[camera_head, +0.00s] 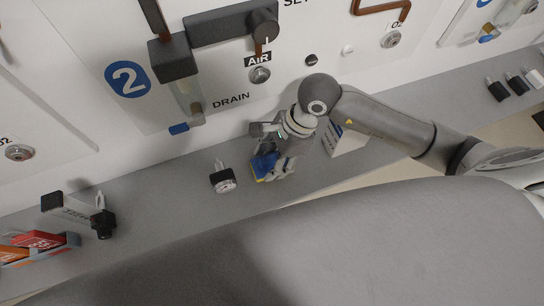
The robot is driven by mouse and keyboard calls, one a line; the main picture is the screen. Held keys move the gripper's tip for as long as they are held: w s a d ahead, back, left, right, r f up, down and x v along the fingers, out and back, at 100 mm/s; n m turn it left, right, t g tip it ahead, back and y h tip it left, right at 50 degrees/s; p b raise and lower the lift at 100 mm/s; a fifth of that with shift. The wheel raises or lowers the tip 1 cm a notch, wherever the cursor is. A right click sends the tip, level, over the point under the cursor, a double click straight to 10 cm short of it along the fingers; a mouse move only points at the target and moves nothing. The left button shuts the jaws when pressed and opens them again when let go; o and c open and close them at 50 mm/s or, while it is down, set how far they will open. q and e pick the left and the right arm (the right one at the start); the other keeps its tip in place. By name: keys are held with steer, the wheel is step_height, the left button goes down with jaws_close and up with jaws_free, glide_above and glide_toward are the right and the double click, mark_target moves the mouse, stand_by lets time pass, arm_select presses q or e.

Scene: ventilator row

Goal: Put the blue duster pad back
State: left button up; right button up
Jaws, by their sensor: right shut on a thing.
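The blue duster pad (264,166) shows near the middle of the head view, just above or on the grey ledge, with a yellow edge. My right gripper (276,160) reaches in from the right and is shut on the pad. The gripper partly hides the pad, and I cannot tell whether the pad touches the ledge. My left gripper is not in view.
The numbered wall panel (80,50) has a protruding blue-tipped valve (187,104). Red packs (38,240) lie far left.

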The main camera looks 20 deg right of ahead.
steer(key=shift+f, duration=0.45)
steer(key=shift+f, duration=0.1)
steer(key=o, duration=1.1)
steer(key=b+v, duration=0.1)
steer(key=v, duration=1.1)
